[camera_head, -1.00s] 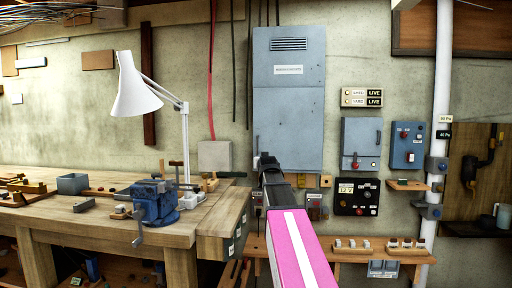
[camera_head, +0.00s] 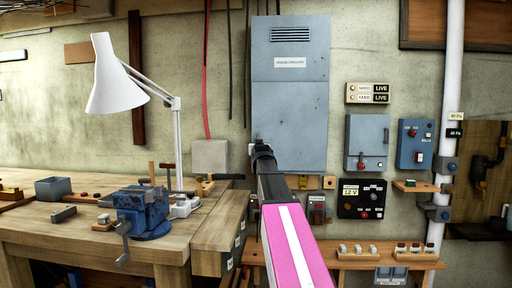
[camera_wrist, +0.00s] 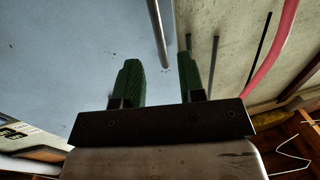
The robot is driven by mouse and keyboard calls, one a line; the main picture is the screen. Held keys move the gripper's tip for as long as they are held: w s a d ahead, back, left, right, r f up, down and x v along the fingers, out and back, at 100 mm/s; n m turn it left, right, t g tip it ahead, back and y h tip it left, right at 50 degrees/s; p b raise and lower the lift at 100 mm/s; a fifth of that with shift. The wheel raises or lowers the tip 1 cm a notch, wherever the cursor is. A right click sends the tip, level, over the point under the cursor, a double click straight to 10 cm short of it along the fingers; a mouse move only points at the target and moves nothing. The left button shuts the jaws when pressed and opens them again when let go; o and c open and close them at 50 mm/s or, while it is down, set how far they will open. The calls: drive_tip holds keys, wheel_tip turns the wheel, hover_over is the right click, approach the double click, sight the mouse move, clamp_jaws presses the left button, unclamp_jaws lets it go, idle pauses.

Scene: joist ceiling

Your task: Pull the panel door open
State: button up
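The panel door (camera_head: 290,112) is a tall blue-grey metal door on the wall, with a vent slot and a white label near its top. It looks shut. Its thin upright bar handle (camera_wrist: 159,35) shows in the wrist view near the door's edge. My gripper (camera_head: 260,145) is at the door's lower left edge in the head view and covers the handle area there. In the wrist view my gripper (camera_wrist: 158,65) has its two green fingers apart, with nothing between them. The handle's near end lies just ahead, roughly in line with the gap; contact is not visible.
A workbench (camera_head: 80,232) with a blue vise (camera_head: 142,210) and a white lamp (camera_head: 115,85) stands at left. Small control boxes (camera_head: 367,142) and a white pipe (camera_head: 446,100) are on the wall at right. A low shelf (camera_head: 350,255) runs below the panel.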

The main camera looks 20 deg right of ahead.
drive_tip(key=w, duration=0.3)
drive_tip(key=w+d, duration=0.1)
drive_tip(key=w, duration=0.2)
drive_tip(key=shift+w+d, duration=0.2)
drive_tip(key=shift+w, duration=0.2)
clamp_jaws()
